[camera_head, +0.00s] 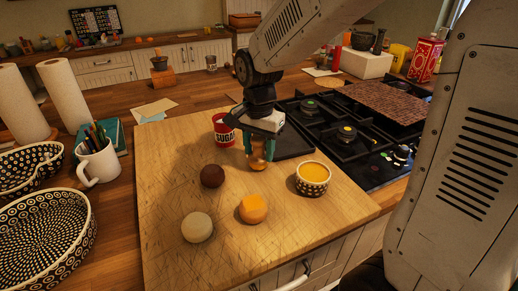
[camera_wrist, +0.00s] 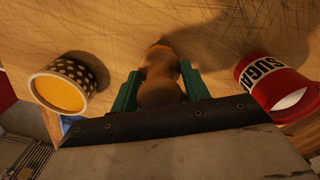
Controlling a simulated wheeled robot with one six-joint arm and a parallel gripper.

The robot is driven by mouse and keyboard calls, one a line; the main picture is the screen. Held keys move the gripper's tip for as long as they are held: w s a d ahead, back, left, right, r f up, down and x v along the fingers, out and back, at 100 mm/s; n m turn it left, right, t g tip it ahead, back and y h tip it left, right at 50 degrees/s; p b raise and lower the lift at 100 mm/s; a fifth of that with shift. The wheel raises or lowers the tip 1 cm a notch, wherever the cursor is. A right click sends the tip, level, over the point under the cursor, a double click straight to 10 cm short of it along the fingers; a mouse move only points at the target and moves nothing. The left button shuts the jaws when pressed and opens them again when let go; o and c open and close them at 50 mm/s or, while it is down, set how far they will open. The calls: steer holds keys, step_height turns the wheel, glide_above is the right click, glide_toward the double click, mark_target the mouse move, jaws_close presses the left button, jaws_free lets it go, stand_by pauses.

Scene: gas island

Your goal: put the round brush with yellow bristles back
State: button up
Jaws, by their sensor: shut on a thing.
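My gripper (camera_head: 258,153) is over the wooden board (camera_head: 165,235), pointing down. Its green fingers are shut on a brown, rounded wooden piece (camera_head: 258,165). In the wrist view this piece (camera_wrist: 160,88) sits between the two fingers, with a narrower waist and a rounded end close to the board. I cannot tell whether it touches the board. No other round brush with yellow bristles can be made out.
A spotted bowl with yellow contents (camera_head: 313,181) stands right of my gripper, and a red sugar tin (camera_head: 223,131) left. A dark ball (camera_head: 212,176), a pale ball (camera_head: 197,227) and an orange ball (camera_head: 253,209) lie nearer. The hob (camera_head: 345,133) is behind right.

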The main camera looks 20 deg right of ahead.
steer(key=shift+f, duration=0.25)
steer(key=o, duration=0.9)
steer(key=shift+o, duration=0.2)
step_height(320, 180, up, 12)
steer(key=shift+s+r, duration=0.1)
steer(key=s+d+f+n, duration=0.1)
steer(key=s+n, duration=0.4)
steer(key=s, duration=0.6)
steer(key=s+d+f+n+t, duration=0.1)
steer(key=s+n, duration=0.4)
steer(key=s, duration=0.6)
steer(key=shift+d+f+n, duration=0.4)
steer(key=shift+d+f, duration=0.05)
steer(key=shift+d, duration=0.1)
